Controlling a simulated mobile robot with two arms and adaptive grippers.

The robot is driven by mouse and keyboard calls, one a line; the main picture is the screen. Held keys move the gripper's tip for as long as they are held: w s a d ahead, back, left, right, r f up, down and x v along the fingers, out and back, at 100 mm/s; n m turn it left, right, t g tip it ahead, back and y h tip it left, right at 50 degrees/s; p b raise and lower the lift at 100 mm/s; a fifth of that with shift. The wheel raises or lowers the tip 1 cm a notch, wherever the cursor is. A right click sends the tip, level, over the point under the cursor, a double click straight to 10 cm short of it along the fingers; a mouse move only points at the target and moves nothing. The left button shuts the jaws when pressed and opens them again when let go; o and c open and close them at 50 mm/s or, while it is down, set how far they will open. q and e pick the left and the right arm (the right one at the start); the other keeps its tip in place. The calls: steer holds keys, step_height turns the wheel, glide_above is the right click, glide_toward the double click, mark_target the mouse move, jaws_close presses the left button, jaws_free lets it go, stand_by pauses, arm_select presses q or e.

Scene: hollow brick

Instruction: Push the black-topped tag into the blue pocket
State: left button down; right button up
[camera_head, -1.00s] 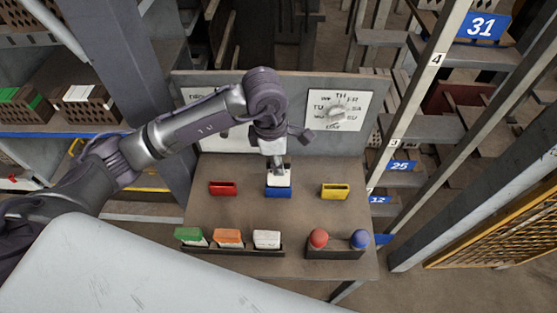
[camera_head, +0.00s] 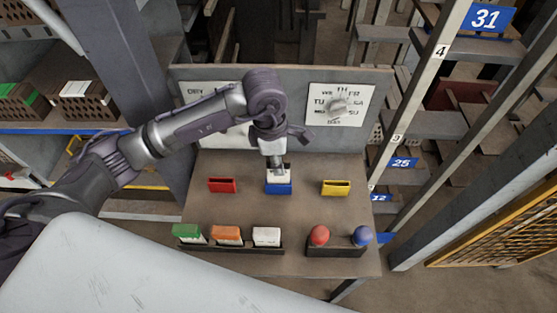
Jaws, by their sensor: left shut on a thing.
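The blue pocket (camera_head: 278,188) is in the middle of the row on the brown table. A pale tag (camera_head: 279,177) stands in or right at its mouth, with its lower part hidden by the pocket. The tag's top is covered by my left gripper (camera_head: 277,167), so I cannot make out its black colour. My left gripper is shut on the tag from above, its fingers pointing down. My right gripper is not in view.
A red pocket (camera_head: 222,185) and a yellow pocket (camera_head: 336,187) flank the blue one. In front stand green (camera_head: 187,231), orange (camera_head: 227,233) and white-topped (camera_head: 267,235) tags in a rack, and red (camera_head: 319,235) and blue (camera_head: 361,235) knobs. A panel with a dial (camera_head: 338,106) stands behind.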

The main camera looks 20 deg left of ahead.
arm_select(q)
steer(key=shift+f+b, duration=1.5)
steer(key=shift+f, duration=0.1)
steer(key=c, duration=1)
jaws_free()
steer(key=shift+o, duration=0.2)
steer(key=shift+r, duration=0.3)
steer(key=r, duration=0.3)
steer(key=a+r, duration=0.1)
steer(key=r, duration=0.7)
steer(key=shift+s+a+r, duration=0.15)
steer(key=shift+s+r, duration=0.05)
